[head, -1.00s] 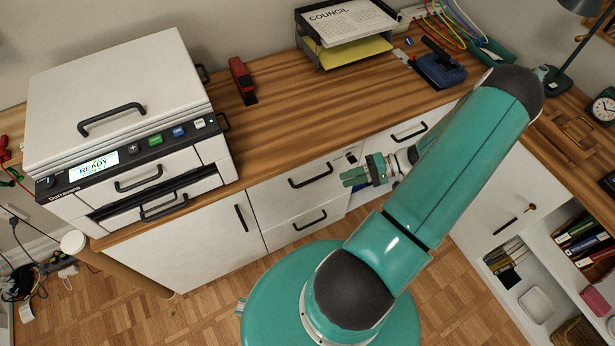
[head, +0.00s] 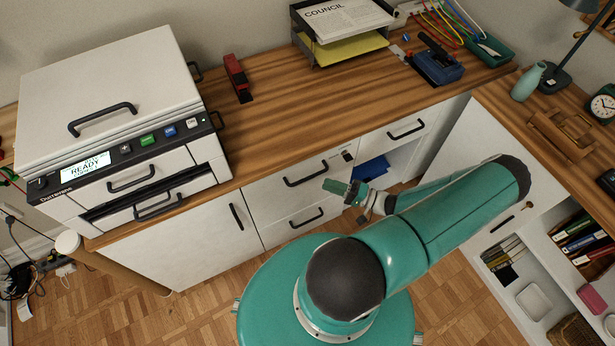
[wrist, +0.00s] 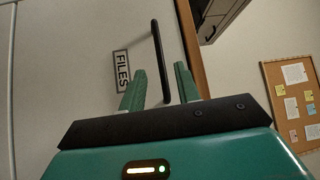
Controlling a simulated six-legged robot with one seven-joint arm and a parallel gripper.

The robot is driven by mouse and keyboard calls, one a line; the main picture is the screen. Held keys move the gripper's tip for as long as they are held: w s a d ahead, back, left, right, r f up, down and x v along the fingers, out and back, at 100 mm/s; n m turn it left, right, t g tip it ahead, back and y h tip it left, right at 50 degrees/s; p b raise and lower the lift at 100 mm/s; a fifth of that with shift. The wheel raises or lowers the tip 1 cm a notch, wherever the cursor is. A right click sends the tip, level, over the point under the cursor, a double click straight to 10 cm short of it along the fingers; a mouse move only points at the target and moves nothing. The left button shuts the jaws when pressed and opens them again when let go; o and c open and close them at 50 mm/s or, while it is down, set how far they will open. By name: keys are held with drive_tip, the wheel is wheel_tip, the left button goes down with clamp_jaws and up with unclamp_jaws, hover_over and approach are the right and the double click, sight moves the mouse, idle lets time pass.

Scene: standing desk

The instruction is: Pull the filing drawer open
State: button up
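The drawer labelled FILES (wrist: 120,71) fills much of the wrist view, with a dark bar handle (wrist: 156,45). In the head view, the upper white drawer (head: 268,199) under the desktop, with a black handle (head: 306,175), appears to be this one. It looks shut, flush with the cabinet front. My gripper (head: 328,185) is in front of its right part. In the wrist view my gripper (wrist: 160,82) has its two green fingers apart, and the handle's near end shows between them in the picture. I cannot tell whether they touch it.
A lower drawer (head: 285,233) sits beneath, and a cupboard door (head: 175,248) is at left. Another drawer (head: 398,137) is at right, above an open space with blue items (head: 373,168). The wooden desktop (head: 290,110) overhangs. A printer (head: 115,110) stands at left.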

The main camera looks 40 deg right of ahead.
sight(308, 177)
drive_tip(key=x, duration=0.8)
clamp_jaws()
